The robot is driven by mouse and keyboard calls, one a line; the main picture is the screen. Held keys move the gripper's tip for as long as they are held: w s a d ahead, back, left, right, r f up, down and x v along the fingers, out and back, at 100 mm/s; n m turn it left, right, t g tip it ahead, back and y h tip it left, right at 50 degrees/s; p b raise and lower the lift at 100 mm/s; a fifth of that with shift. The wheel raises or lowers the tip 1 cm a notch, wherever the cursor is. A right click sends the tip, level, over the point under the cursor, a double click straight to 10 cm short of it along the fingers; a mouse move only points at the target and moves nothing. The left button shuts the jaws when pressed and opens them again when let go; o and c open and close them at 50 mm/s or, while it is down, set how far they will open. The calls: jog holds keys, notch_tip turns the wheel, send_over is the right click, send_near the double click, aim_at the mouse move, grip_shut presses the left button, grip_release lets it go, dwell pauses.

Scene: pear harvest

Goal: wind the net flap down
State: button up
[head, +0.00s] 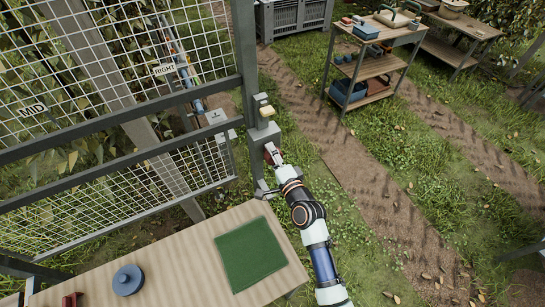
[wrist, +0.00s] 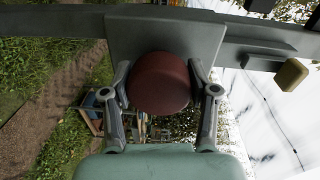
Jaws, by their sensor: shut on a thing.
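My gripper (head: 273,158) is at the grey post (head: 264,138) right of the mesh frame. In the wrist view my gripper (wrist: 163,92) has its two fingers on either side of a round, dark red knob (wrist: 160,83) and is shut on it. The knob sits in front of a grey plate (wrist: 190,33). In the head view the red knob (head: 271,150) is partly hidden by my gripper. Wire mesh panels (head: 110,190) in grey frames fill the left; I cannot tell which is the net flap.
A tan block (head: 266,110) sits on the post above the knob. A wooden table (head: 185,258) with a green mat (head: 249,254) and a blue round lid (head: 128,280) stands below. A shelf cart (head: 366,68) is at the back. Grass and the dirt path (head: 350,160) are open at right.

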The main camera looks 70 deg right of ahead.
jog(key=n+b, duration=0.2)
jog(key=n, duration=0.1)
jog(key=shift+f, duration=0.2)
jog(key=n+b, duration=0.2)
jog(key=n, duration=0.2)
jog(key=shift+h, duration=0.4)
jog(key=n+b, duration=0.3)
jog(key=shift+f+n, duration=0.1)
jog(key=shift+n, duration=0.2)
jog(key=n+b, duration=0.7)
jog(key=n, duration=0.1)
jog(key=shift+t+b, duration=0.3)
jog(key=n+b, duration=0.3)
jog(key=n, duration=0.1)
jog(key=shift+s+d, duration=0.1)
jog(key=n+b, duration=0.2)
jog(key=n, duration=0.1)
jog(key=shift+n+t, duration=0.3)
jog(key=shift+r+n+b, duration=0.2)
jog(key=shift+n+b, duration=1.05)
jog(key=shift+n, duration=0.45)
jog(key=shift+r, duration=0.1)
